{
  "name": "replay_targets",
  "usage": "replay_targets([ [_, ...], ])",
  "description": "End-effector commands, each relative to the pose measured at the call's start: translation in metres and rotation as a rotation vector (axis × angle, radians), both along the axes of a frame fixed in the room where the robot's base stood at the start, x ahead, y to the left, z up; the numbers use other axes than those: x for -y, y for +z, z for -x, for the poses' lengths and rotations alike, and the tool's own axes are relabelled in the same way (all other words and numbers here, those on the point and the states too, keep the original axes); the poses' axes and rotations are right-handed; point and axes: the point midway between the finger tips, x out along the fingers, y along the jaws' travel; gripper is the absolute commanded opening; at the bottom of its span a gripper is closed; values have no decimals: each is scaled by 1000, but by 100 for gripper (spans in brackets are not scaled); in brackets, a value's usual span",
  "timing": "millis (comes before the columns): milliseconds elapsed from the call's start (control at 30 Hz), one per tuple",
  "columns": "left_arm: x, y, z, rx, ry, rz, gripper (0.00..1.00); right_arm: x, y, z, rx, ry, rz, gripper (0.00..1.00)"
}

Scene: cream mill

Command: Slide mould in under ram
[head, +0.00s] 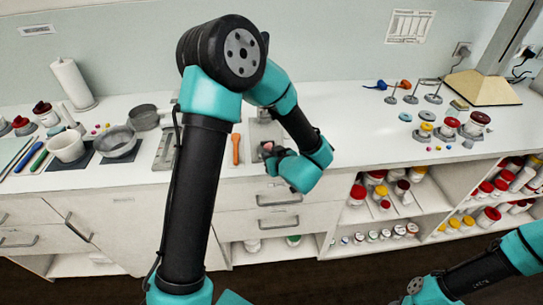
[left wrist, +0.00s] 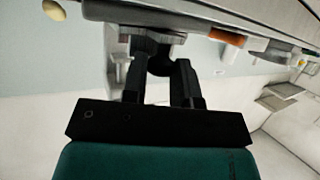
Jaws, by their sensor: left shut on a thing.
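My left gripper (head: 272,154) is at the front edge of the counter in the head view, partly hidden by its own wrist. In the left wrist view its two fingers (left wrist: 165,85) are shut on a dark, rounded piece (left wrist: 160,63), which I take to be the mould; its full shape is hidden. A grey metal part (left wrist: 155,33) lies just beyond the fingertips; I cannot tell whether it touches the piece. In the head view a grey metal device (head: 262,130), perhaps the press, stands behind the gripper, mostly covered by my arm. The ram cannot be made out.
An orange-handled tool (head: 236,149) lies left of the gripper, near a grey metal tray (head: 165,149). Bowls (head: 117,142) stand farther left. Jars (head: 450,125) and small stands (head: 412,93) are at right. The counter between gripper and jars is largely clear.

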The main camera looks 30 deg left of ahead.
Motion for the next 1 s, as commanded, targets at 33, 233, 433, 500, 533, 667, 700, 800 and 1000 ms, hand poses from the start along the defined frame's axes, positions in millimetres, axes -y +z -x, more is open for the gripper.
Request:
replay_targets([
  [33, -1, 0, -1, 1, 0, 0, 0, 0, 0, 0, 0, 0, 0, 43],
  [233, -16, 0, -23, 3, 4, 2, 0, 0, 0, 0, 0, 0, 0, 43],
  [433, -23, 0, -33, 1, -1, 1, 0, 0, 0, 0, 0, 0, 0, 43],
  [500, -23, 0, -33, 1, -1, 1, 0, 0, 0, 0, 0, 0, 0, 43],
  [533, -23, 0, -33, 1, -1, 1, 0, 0, 0, 0, 0, 0, 0, 43],
  [667, -23, 0, -33, 1, -1, -1, 32, 0, 0, 0, 0, 0, 0, 43],
  [700, -23, 0, -33, 1, -1, -1, 34, 0, 0, 0, 0, 0, 0, 43],
  [800, -23, 0, -32, 1, -1, -1, 34, 0, 0, 0, 0, 0, 0, 43],
  [1000, -21, 1, -31, 0, -1, 0, 34, 0, 0, 0, 0, 0, 0, 43],
])
